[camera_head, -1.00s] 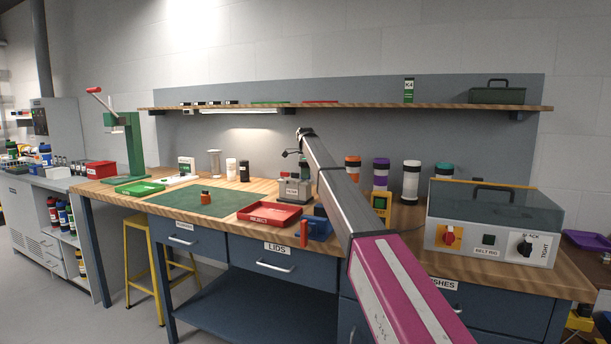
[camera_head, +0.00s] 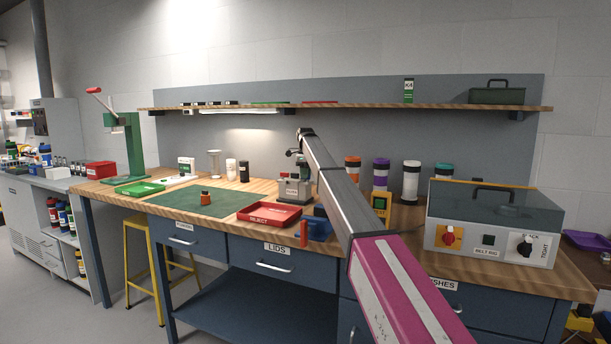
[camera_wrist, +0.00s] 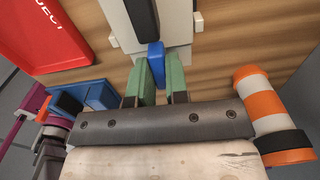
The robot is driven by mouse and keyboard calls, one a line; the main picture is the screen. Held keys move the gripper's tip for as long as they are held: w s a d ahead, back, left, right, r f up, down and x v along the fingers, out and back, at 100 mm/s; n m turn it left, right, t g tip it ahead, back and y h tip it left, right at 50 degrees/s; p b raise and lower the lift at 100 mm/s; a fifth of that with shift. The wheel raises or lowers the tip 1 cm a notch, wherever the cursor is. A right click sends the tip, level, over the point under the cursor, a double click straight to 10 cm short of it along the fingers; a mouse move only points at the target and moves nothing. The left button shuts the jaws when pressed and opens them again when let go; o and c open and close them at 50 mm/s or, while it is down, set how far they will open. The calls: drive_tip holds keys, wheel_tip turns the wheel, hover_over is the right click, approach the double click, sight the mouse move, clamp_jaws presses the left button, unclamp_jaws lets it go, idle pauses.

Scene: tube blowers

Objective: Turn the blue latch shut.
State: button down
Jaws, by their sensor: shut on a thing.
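The blue latch (camera_wrist: 155,64) is a small rounded blue piece at the lower edge of a pale grey device (camera_wrist: 178,22) in the wrist view. My gripper (camera_wrist: 158,68) has its two green fingers on either side of the latch, shut on it. The finger tips hide part of its sides. In the head view the grey device (camera_head: 292,190) stands on the bench behind the red tray, under the end of my arm. The latch cannot be made out there.
The red reject tray (camera_head: 269,222) lies just in front of the device. An orange-and-white cylinder (camera_wrist: 262,105) stands close right in the wrist view. A green mat (camera_head: 180,199) lies left.

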drive_tip(key=c, duration=1.1)
unclamp_jaws()
drive_tip(key=shift+r, duration=0.15)
wheel_tip(320, 180, up, 11)
drive_tip(key=shift+f, duration=0.2)
